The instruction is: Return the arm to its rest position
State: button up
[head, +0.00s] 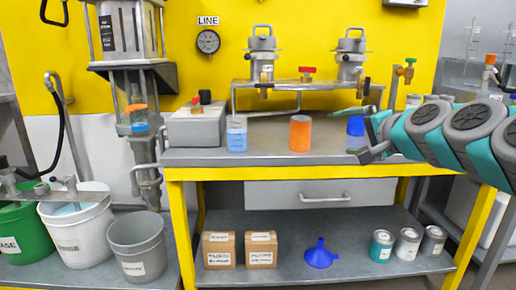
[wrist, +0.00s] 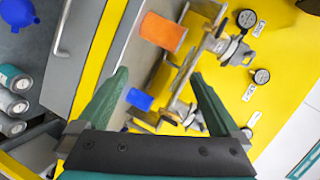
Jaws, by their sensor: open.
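My arm reaches in from the right side of the head view, teal and grey. My gripper (head: 372,134) is above the right part of the grey workbench (head: 250,157). In the wrist view my gripper (wrist: 160,95) shows its two green fingers wide apart with nothing between them held. A blue container (head: 356,126) stands on the bench just behind the gripper, and it shows between the fingers in the wrist view (wrist: 139,99). An orange container (head: 300,133) stands further left, clear of the gripper; it is also in the wrist view (wrist: 162,32).
A beaker of blue liquid (head: 236,135) and a grey box (head: 197,125) stand on the bench's left. A pipe rack with two drum agitators (head: 262,60) stands behind. Below are cartons (head: 219,250), a blue funnel (head: 320,254) and several cans (head: 382,246). Buckets (head: 138,245) are at left.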

jog(key=s+a+f+n+g+p, duration=0.1)
jog(key=s+a+f+n+g, duration=0.3)
jog(key=s+a+f, duration=0.35)
jog(key=s+a+f+n+g+p, duration=0.1)
jog(key=s+a+f+n+g, duration=0.35)
jog(key=s+f, duration=0.55)
jog(key=s+d+f+g+h, duration=0.1)
jog(key=s+d+f+g, duration=0.1)
jog(key=s+f, duration=0.2)
jog(key=s+d+f+n+g+h, duration=0.1)
jog(key=s+d+f+g+h, duration=0.1)
jog(key=s, duration=0.8)
jog(key=s+d+f+n+g+h+p, duration=0.1)
jog(key=s+d+f+g, duration=0.1)
jog(key=s+f, duration=0.4)
jog(key=shift+s+d+g+h, duration=0.15)
jog(key=shift+s+g+h, duration=0.15)
jog(key=shift+s+g, duration=0.4)
jog(key=shift+c, duration=0.2)
